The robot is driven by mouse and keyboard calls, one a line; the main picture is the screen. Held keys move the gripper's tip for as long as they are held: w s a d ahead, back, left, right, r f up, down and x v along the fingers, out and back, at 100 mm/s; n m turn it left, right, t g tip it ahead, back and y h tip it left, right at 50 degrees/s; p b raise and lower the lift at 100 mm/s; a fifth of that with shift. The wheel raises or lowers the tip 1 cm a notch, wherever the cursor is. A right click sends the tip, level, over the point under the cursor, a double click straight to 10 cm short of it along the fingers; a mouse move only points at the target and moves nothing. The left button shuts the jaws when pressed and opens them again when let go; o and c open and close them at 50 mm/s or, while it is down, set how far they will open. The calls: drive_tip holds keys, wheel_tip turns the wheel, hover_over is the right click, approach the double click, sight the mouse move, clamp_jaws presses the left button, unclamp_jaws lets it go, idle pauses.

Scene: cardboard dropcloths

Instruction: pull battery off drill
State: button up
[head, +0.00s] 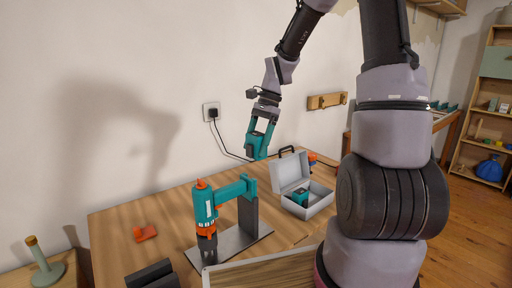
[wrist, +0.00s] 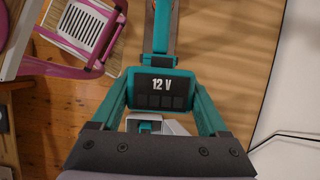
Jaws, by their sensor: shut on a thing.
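The teal and orange drill (head: 206,208) sits nose down in a grey stand (head: 249,215) on the wooden table, its teal handle (head: 235,189) reaching right. My gripper (head: 257,146) is raised above and right of the handle's end. In the wrist view, its teal fingers (wrist: 160,98) are shut on the battery (wrist: 160,86), a dark-faced teal block marked "12 V". In the head view a gap shows between the held battery and the drill; in the wrist view the handle (wrist: 161,28) lies beyond it.
An open grey case (head: 308,205) with a teal block (head: 300,197) inside stands at the table's right. An orange piece (head: 146,233) lies at the left, black blocks (head: 152,274) in front. A cable runs from the wall outlet (head: 211,111) behind the table.

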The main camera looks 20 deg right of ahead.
sight(256, 134)
drive_tip(key=shift+r, duration=1.75)
